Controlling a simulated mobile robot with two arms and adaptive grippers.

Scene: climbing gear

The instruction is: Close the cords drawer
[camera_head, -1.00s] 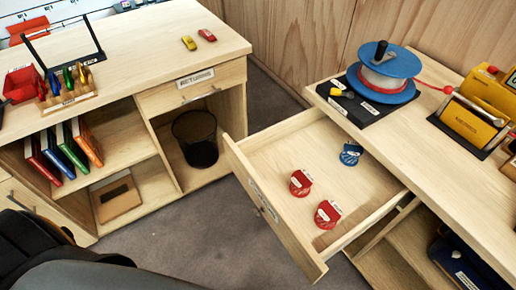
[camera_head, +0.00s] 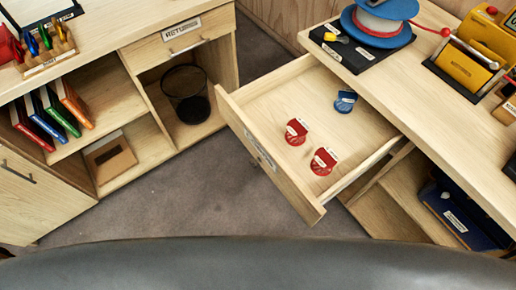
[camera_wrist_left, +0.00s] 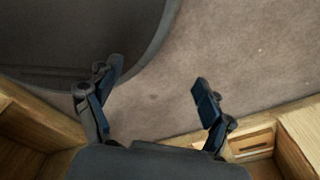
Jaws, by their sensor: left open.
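The open drawer (camera_head: 262,155), taken to be the cords drawer, is pulled well out from under the right-hand worktop in the head view. Its front carries a label too small to read surely. Two red round items (camera_head: 296,131) (camera_head: 323,161) and a blue item (camera_head: 346,101) lie inside. My left gripper (camera_wrist_left: 156,75) shows only in the left wrist view, with its fingers spread and nothing between them. Carpet and wooden furniture lie beyond it there. It is not in the head view, so its distance from the drawer cannot be told. My right gripper is in neither view.
A left desk (camera_head: 140,28) has a closed returns drawer (camera_head: 185,38), books (camera_head: 55,115) and a black mesh bin (camera_head: 188,95). The right worktop (camera_head: 425,95) holds a blue reel (camera_head: 375,25) and yellow gear (camera_head: 465,65). Grey carpet (camera_head: 200,185) lies clear between them.

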